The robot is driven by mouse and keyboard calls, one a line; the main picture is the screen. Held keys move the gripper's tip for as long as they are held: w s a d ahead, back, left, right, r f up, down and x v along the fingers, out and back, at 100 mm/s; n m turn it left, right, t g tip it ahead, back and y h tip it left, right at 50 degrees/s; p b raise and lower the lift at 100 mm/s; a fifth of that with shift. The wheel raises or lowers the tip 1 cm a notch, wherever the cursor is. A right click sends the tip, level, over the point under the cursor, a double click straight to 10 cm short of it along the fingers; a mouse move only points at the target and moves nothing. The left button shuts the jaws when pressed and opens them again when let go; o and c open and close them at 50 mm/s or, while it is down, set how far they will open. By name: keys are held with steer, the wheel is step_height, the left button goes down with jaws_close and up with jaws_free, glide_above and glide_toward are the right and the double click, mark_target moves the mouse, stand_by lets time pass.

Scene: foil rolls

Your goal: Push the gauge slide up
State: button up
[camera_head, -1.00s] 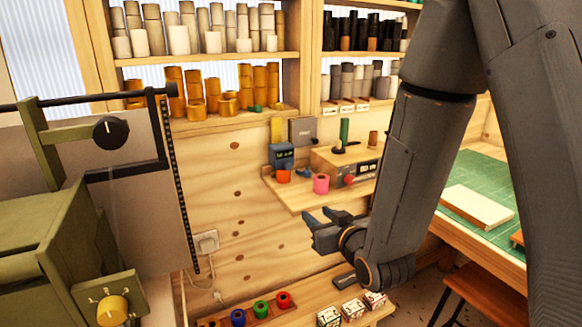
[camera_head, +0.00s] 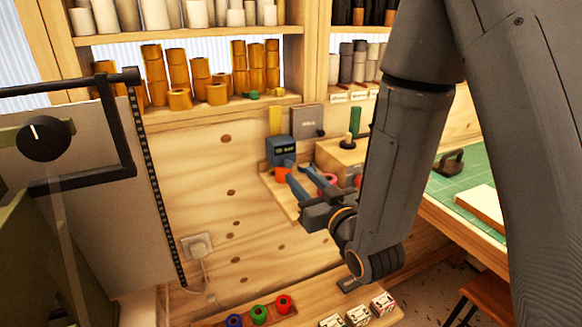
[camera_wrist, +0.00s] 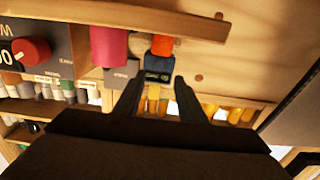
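A small blue-grey gauge (camera_head: 281,150) with a dark display stands at the left end of the small wall shelf. It also shows in the wrist view (camera_wrist: 158,67), beyond my fingertips. An orange roll (camera_head: 282,173) sits at its foot. It is also in the wrist view (camera_wrist: 163,45). I cannot make out a separate slide on the gauge. My gripper (camera_head: 299,170) is open and empty, just in front of the shelf. In the wrist view its two fingers (camera_wrist: 157,80) stand apart, with the gauge between them in the picture. I see no contact.
A pink roll (camera_wrist: 108,46) is close beside the gauge, partly behind my finger in the head view. A wooden box (camera_head: 340,155) stands further right on the shelf. A grey panel (camera_head: 309,118) is behind. A large machine with a black knob (camera_head: 45,140) fills the left.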

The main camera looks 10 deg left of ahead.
mark_target(289, 164)
steer(key=shift+b+x, duration=1.05)
steer(key=shift+b, duration=0.8)
steer(key=shift+p+x, duration=0.9)
steer(key=shift+x, duration=1.7)
jaws_close()
